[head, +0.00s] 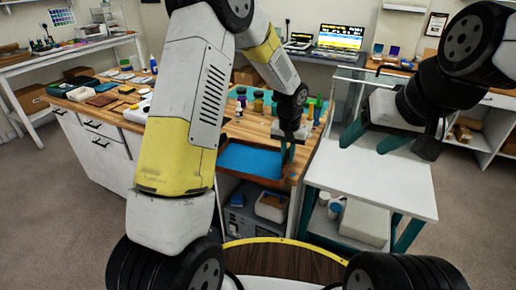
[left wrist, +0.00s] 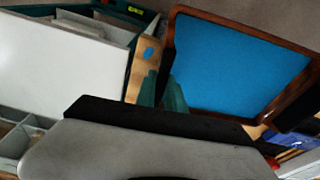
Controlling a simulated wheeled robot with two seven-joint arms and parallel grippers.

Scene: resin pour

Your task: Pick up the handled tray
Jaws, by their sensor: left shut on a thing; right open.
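The handled tray (head: 221,167) has a brown wooden rim and a blue inner surface. In the head view it is at the front edge of the wooden workbench, below my left forearm. My left gripper (head: 287,153) is at the tray's right end, its teal fingers shut on it. In the left wrist view the tray (left wrist: 172,40) fills the upper right, and the fingers (left wrist: 161,92) meet its near side; the exact grip is partly hidden. I cannot tell whether the tray touches the bench. My right gripper (head: 369,143) is open and empty above the white cart.
The white-topped cart (head: 385,188) stands right of the workbench (head: 300,150). Several small bottles (head: 258,101) stand behind the tray. Flat samples and boxes (head: 104,100) cover the bench's left part. A grey cabinet with containers (head: 270,207) is below the tray.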

